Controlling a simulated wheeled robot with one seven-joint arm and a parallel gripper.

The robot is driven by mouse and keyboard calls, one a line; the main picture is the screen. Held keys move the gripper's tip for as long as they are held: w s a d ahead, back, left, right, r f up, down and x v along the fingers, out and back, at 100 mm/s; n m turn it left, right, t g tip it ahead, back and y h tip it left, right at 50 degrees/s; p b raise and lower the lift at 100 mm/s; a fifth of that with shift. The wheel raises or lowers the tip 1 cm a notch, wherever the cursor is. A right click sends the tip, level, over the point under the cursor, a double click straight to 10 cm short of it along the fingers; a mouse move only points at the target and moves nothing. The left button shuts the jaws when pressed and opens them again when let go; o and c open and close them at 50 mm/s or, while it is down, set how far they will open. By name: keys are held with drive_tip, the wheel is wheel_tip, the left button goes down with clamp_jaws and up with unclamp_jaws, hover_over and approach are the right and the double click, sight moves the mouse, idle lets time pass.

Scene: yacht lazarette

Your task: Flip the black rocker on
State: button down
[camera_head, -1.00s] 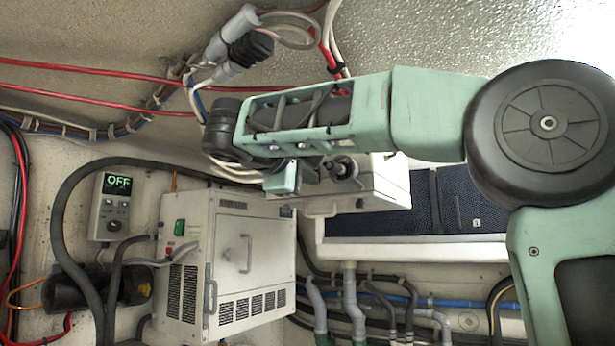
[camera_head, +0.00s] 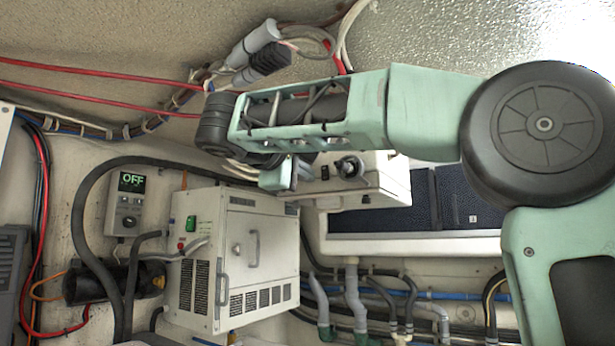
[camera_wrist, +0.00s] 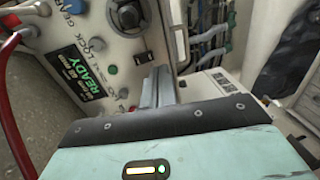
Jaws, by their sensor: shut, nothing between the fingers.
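A white control box (camera_head: 385,188) hangs on the wall behind my forearm. On its face, beside a black round knob (camera_head: 352,167), is a small dark part that looks like the black rocker (camera_head: 325,172); its position cannot be told. In the wrist view the box's panel (camera_wrist: 88,30) shows tilted, with the knob (camera_wrist: 125,15), a lit green READY display (camera_wrist: 85,75) and a small dark switch near the fingertips. My gripper (camera_wrist: 158,72) is shut and empty, its fingers pointing at the panel's lower edge. Whether they touch it cannot be told.
A white cabinet (camera_head: 262,225) with handles and vents stands below left. Red cables run along the wall above. Pipes and hoses fill the space below the box.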

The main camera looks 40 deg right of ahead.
drive_tip(key=f+b+v, duration=0.1)
drive_tip(key=v, duration=0.7)
drive_tip(key=shift+a+f, duration=0.2)
drive_tip(key=shift+f, duration=0.25)
drive_tip(key=a+f+n+y, duration=0.4)
drive_tip(key=a+f, duration=0.1)
drive_tip(key=f, duration=0.8)
drive_tip(key=a+f+n+y, duration=0.3)
drive_tip(key=a+f+y, duration=0.15)
drive_tip(key=f, duration=0.85)
drive_tip(key=s+a+f+m+g+y, duration=0.1)
drive_tip(key=s+a+f+g+y, duration=0.1)
drive_tip(key=s+f, duration=0.8)
drive_tip(key=s+a+f+m+g+y, duration=0.2)
drive_tip(key=s+a+f+y, duration=0.3)
drive_tip(key=s+f, duration=0.6)
wheel_tip(320, 180, down, 4)
drive_tip(key=shift+r+g+y, duration=0.1)
drive_tip(key=shift+g+y, duration=0.25)
drive_tip(key=shift+g, duration=0.45)
